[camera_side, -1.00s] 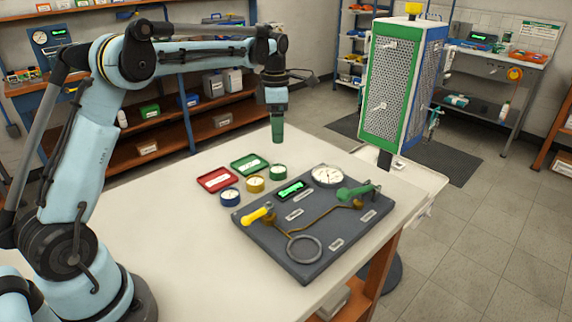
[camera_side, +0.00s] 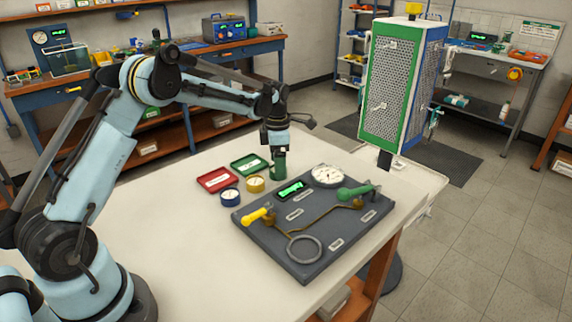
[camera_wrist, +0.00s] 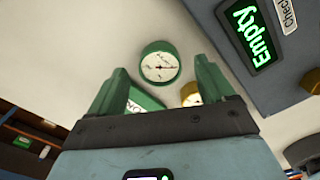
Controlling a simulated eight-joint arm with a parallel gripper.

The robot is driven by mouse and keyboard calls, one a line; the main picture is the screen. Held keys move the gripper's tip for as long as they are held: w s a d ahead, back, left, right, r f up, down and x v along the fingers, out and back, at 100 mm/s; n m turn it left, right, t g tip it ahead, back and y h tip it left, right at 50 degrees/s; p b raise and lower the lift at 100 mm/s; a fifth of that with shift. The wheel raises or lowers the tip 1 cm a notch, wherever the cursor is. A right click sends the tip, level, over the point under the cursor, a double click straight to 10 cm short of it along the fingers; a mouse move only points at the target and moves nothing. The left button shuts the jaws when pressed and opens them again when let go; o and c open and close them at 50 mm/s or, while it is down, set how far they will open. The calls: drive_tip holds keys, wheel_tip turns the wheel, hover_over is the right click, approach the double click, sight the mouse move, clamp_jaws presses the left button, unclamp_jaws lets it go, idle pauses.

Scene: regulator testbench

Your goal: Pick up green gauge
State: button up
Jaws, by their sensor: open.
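The green gauge (camera_wrist: 160,66) has a green rim and a white dial. In the wrist view it lies between the tips of my two green fingers, with a small gap to each side. My gripper (camera_side: 279,166) is open, pointing down over the gauge's place on the table. In the side view the fingers hide the gauge or blend with it. I cannot tell how far the fingertips are above the table or whether they touch it.
A yellow gauge (camera_side: 255,184) and a blue gauge (camera_side: 230,197) stand close to the left. Behind are a red tray (camera_side: 217,180) and a green tray (camera_side: 264,167). The dark test board (camera_side: 316,260), with a lit display (camera_side: 292,190) and a large dial (camera_side: 327,176), lies to the right.

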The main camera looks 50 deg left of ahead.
drive_tip(key=shift+f, duration=0.65)
drive_tip(key=c, duration=1.2)
drive_tip(key=shift+r, duration=0.1)
